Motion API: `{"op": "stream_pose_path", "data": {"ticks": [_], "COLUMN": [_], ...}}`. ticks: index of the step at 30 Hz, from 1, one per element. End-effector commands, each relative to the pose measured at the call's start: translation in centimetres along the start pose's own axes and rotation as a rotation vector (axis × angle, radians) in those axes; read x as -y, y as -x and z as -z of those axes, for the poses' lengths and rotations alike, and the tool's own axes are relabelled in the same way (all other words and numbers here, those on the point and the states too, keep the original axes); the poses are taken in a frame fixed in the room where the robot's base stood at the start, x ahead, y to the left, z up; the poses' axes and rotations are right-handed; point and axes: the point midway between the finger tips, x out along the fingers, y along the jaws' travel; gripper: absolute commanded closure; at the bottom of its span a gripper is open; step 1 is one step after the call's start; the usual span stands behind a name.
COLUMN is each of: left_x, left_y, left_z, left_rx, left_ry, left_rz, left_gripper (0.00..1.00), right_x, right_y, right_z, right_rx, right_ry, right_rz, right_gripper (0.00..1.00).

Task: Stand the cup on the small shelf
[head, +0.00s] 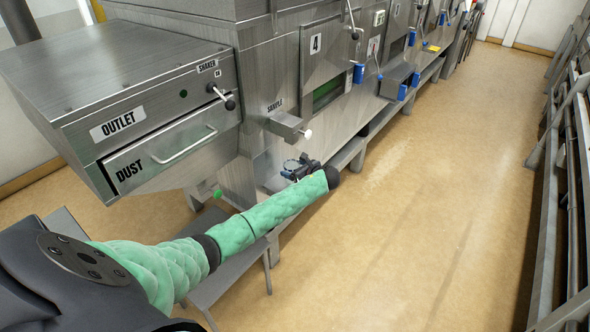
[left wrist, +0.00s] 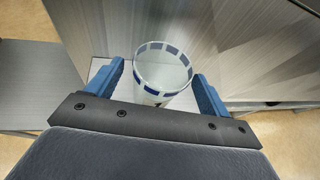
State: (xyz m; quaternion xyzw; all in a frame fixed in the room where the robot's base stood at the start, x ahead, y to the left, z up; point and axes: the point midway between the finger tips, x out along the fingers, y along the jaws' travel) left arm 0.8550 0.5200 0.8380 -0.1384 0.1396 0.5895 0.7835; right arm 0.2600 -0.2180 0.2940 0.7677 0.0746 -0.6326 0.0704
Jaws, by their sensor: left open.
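The cup (left wrist: 163,72) shows in the left wrist view as a clear or pale cup with a band of dark blue squares around its rim. It stands between the two blue fingers of my left gripper (left wrist: 160,88), with a narrow gap at each side. The left gripper is open. In the head view the left gripper (head: 300,168) is beside the machine's side, below the sample box, and I cannot make out the cup there. A pale small shelf (left wrist: 97,67) shows behind and beside the cup; the cup's base is hidden by the gripper. My right gripper is out of view.
The sample box (head: 284,124) juts out just above the gripper. A grey bench (head: 232,274) stands below the arm. A rail structure (head: 560,200) runs along the right; the floor (head: 420,200) between is clear.

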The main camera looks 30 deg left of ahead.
Motion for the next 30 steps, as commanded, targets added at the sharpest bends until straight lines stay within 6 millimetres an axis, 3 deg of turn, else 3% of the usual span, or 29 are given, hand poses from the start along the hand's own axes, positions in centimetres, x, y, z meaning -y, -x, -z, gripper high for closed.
{"op": "stream_pose_path", "data": {"ticks": [7, 10, 21, 30], "left_x": [0.1, 0.1, 0.1, -0.2], "left_y": [1.3, 2.9, 9.7, 12.0], "left_z": [0.0, 0.1, 0.0, 0.6], "left_rx": [0.0, -0.001, 0.0, -0.01], "left_ry": [0.0, 0.001, 0.001, 0.006], "left_rz": [0.002, 0.002, 0.002, 0.004], "left_gripper": [0.2, 0.2, 0.2, 0.2], "right_x": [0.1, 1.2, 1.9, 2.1], "right_y": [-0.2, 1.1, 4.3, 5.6], "right_z": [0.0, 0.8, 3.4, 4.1], "right_rx": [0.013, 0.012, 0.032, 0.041], "right_ry": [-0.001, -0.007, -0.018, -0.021], "right_rz": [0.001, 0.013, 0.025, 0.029], "right_gripper": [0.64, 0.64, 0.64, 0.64]}}
